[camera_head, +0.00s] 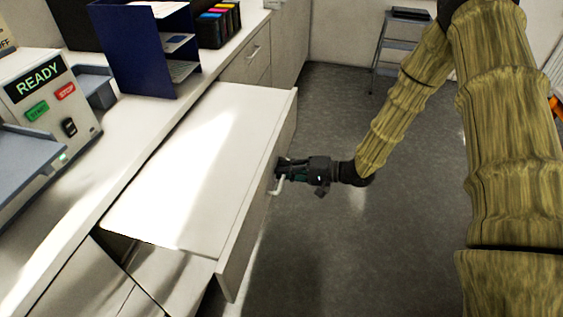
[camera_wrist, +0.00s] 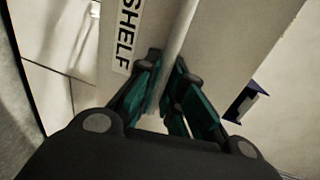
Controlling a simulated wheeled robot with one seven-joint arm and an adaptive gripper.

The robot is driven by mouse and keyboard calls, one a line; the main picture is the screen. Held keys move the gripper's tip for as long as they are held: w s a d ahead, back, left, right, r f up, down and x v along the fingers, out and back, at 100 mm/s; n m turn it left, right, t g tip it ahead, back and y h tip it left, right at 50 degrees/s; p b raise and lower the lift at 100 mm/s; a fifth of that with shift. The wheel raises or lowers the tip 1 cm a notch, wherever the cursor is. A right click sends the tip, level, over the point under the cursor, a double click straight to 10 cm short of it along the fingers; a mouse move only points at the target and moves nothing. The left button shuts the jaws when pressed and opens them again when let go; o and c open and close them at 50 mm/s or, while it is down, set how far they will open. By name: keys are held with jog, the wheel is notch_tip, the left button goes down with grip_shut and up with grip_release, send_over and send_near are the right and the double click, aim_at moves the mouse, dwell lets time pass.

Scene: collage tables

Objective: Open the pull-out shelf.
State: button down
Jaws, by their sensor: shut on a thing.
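The pull-out shelf (camera_head: 185,160) is a white panel with a tall front, and it stands well out from the counter in the head view. Its front carries a pale bar handle (camera_head: 277,186), which also shows in the wrist view (camera_wrist: 180,30). My gripper (camera_head: 284,171) is at the shelf front, its fingers shut around the handle. In the wrist view my gripper (camera_wrist: 168,105) has its green-padded fingers on both sides of the bar. A label reading "SHELF" (camera_wrist: 127,35) is beside the handle. The fingers hide part of the handle.
A grey step stool (camera_head: 398,40) stands at the back. The grey floor right of the shelf (camera_head: 400,240) is clear.

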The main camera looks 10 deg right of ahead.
jog(key=shift+v, duration=0.8)
jog(key=shift+f, duration=0.15)
jog(key=c, duration=1.8)
grip_release()
jog(key=shift+d, duration=0.15)
jog(key=v, duration=1.1)
jog(key=shift+s+d, duration=0.2)
jog(key=shift+d, duration=0.15)
